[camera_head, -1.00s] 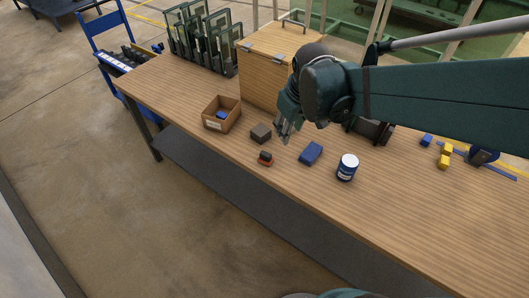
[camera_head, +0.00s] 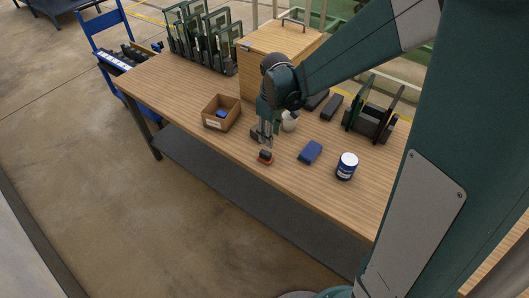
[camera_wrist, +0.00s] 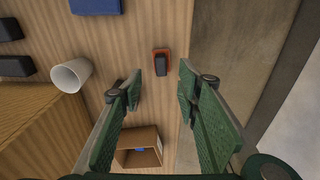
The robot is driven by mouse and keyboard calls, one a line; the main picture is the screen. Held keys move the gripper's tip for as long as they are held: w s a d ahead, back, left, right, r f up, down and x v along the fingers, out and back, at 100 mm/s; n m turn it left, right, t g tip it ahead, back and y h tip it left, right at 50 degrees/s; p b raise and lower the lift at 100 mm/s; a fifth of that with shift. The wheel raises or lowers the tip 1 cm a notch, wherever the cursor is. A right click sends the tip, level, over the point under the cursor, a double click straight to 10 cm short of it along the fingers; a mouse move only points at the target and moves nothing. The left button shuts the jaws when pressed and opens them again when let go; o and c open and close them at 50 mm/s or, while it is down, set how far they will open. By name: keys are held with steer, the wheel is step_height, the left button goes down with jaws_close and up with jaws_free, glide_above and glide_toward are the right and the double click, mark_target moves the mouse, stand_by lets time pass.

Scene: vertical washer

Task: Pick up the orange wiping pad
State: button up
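The orange wiping pad (camera_head: 265,160) lies on the wooden table near its front edge, with a dark grip block on top. In the wrist view the pad (camera_wrist: 168,53) shows as an orange rim around the dark block, ahead of my fingertips and between their lines. My gripper (camera_head: 265,142) is above the table, close to the pad in the head view. In the wrist view my gripper (camera_wrist: 160,82) is open, with nothing between its fingers.
A cardboard box (camera_head: 221,113) with a blue item stands left of my gripper. A blue block (camera_head: 310,152) and a white-and-blue can (camera_head: 347,166) stand to the right. A white cup (camera_head: 290,121) and a wooden cabinet (camera_head: 265,62) are behind. The table's front edge is close to the pad.

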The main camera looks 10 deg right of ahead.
steer(key=n+g, duration=0.1)
glide_above(266, 152)
step_height(266, 152, down, 6)
steer(key=shift+s+a+r, duration=0.1)
steer(key=shift+f, duration=0.2)
steer(key=shift+f, duration=1.15)
steer(key=shift+f, duration=0.15)
steer(key=shift+f+b, duration=0.4)
steer(key=shift+f, duration=2.05)
steer(key=c, duration=1)
